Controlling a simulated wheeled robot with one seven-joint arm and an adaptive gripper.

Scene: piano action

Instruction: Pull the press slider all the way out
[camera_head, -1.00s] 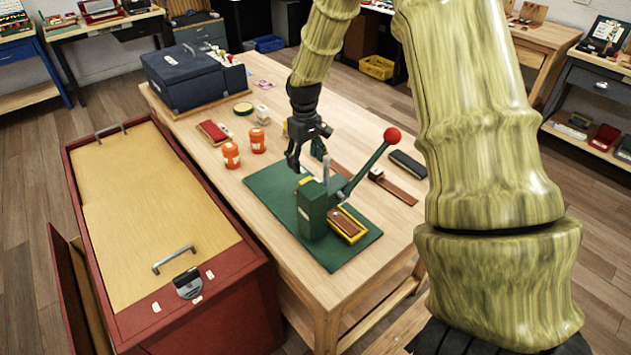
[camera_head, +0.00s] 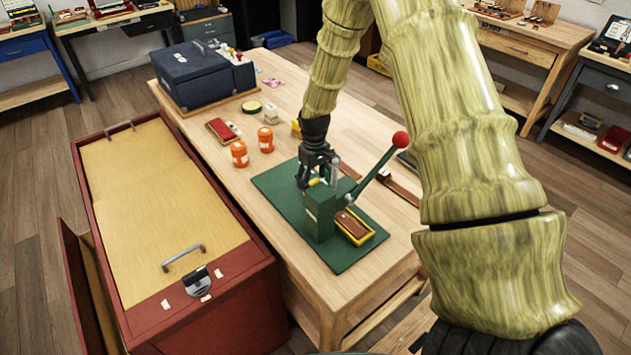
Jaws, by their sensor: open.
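The green press (camera_head: 322,219) stands on a green mat (camera_head: 275,187) on the wooden table. Its lever, with a red ball knob (camera_head: 401,139), leans up to the right. A yellow-edged slider tray (camera_head: 355,227) with a brown block in it sticks out at the press's front right. My gripper (camera_head: 314,184) is open and points down just behind the top of the press. Its fingertips are partly hidden by the press, and I cannot tell whether they touch it.
A dark blue case (camera_head: 203,80) sits at the table's far end. A red chest (camera_head: 205,310) stands against the left side.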

